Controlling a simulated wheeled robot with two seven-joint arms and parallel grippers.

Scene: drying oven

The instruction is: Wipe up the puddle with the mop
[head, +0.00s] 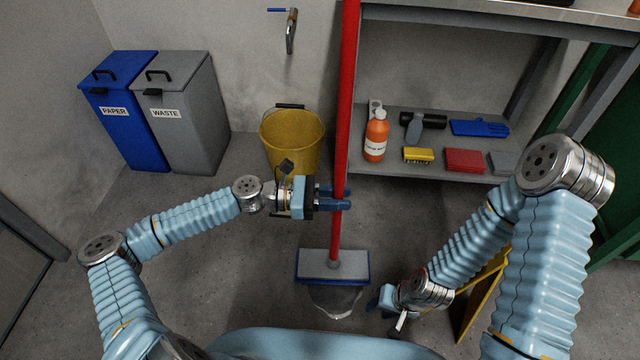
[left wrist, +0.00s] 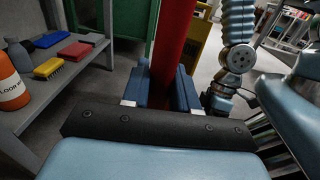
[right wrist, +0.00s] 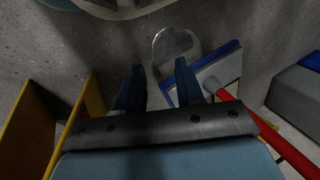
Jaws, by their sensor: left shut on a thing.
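The mop has a red handle (head: 347,90) and a flat grey head with blue edges (head: 315,263). It stands nearly upright with its head down at the floor. My left gripper (head: 340,198) is shut on the handle, which also shows between its fingers in the left wrist view (left wrist: 172,45). The clear puddle (head: 335,300) lies on the floor at the near edge of the mop head, which hides part of it. In the right wrist view the puddle (right wrist: 172,45) lies beside the head (right wrist: 205,75). My right gripper (right wrist: 160,85) is open and empty, low to the right of the puddle.
A yellow bucket (head: 291,140) stands behind my left gripper. Blue paper and grey waste bins (head: 190,125) stand at the left wall. A shelf (head: 390,171) with bottles and brushes is at the right. A yellow folding panel (head: 485,295) stands near my right arm.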

